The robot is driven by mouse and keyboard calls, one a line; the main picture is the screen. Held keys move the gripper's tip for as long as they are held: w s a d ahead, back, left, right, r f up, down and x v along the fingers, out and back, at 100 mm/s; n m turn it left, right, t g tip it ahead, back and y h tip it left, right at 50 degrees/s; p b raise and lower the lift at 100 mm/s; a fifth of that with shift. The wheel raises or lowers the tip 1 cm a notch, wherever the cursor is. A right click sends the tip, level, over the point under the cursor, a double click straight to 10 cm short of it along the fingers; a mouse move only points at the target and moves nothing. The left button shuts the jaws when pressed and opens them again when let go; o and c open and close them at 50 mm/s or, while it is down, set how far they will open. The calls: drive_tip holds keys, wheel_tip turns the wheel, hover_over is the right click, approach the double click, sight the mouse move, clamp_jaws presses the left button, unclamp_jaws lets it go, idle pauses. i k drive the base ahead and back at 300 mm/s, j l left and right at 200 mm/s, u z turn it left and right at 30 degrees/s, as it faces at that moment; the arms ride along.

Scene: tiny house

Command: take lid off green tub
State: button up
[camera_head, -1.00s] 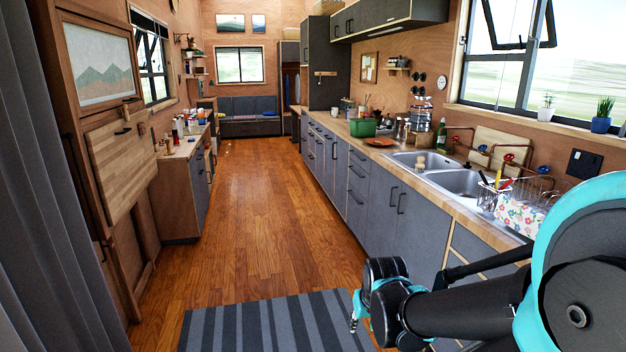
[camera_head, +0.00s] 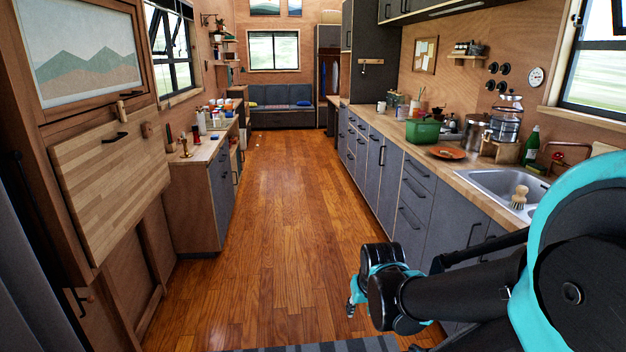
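A green tub (camera_head: 422,131) stands on the wooden counter (camera_head: 468,178) along the right wall, beyond the sink. I cannot tell from here whether a lid sits on it. My arm reaches in from the lower right, and my gripper (camera_head: 352,306) hangs low above the floor, in front of the counter's cabinets. It is well apart from the tub and nearer to me. Its fingers are small and mostly hidden behind my arm's joint, so their opening does not show.
An orange-brown plate (camera_head: 446,153), a steel pot (camera_head: 476,132) and a green bottle (camera_head: 532,143) stand near the tub. A brush (camera_head: 519,197) is at the sink (camera_head: 500,184). The wooden floor (camera_head: 281,230) between both counters is clear. A striped rug (camera_head: 330,345) lies at the bottom.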

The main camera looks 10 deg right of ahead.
sight(424, 120)
drive_tip(key=i+z, duration=0.15)
drive_tip(key=i, duration=0.45)
drive_tip(key=i+j+z, duration=0.1)
drive_tip(key=i, duration=0.5)
drive_tip(key=i+j+z, duration=0.15)
drive_tip(key=i, duration=0.45)
drive_tip(key=j, duration=0.1)
